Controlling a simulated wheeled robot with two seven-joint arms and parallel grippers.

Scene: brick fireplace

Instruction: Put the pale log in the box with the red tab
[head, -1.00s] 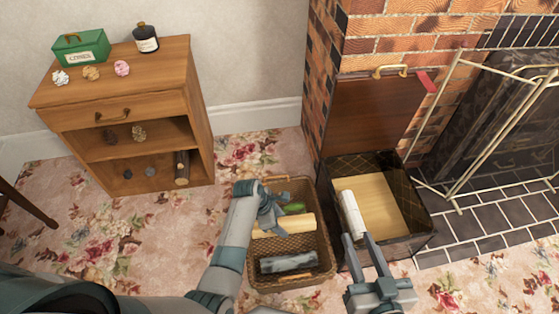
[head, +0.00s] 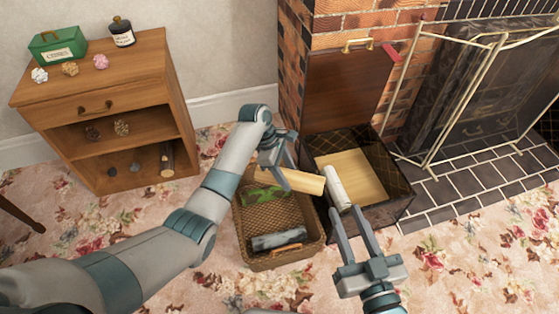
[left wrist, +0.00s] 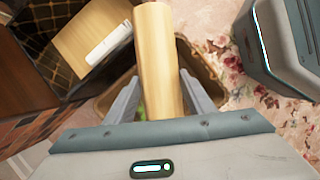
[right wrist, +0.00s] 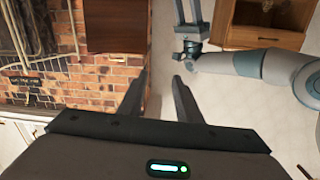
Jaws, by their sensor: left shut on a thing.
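The pale log (head: 303,182) is a light wooden cylinder. My left gripper (head: 284,178) is shut on it above the wicker basket, with one end pointing toward the box. It also shows between the fingers in the left wrist view (left wrist: 156,55). The box (head: 400,208) is dark and stands open right of the basket. Its raised brown lid (head: 345,90) carries a red tab (head: 390,52) at the top right corner. My right gripper (head: 352,222) is open at the box's front, with nothing between its fingers in the right wrist view (right wrist: 160,85).
A white roll (head: 336,187) lies at the box's left side, over a tan board (head: 358,175). The wicker basket (head: 272,262) holds a grey log (head: 278,239) and something green (head: 264,193). A wooden cabinet (head: 150,70) stands left. A brass-framed screen (head: 425,100) stands right.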

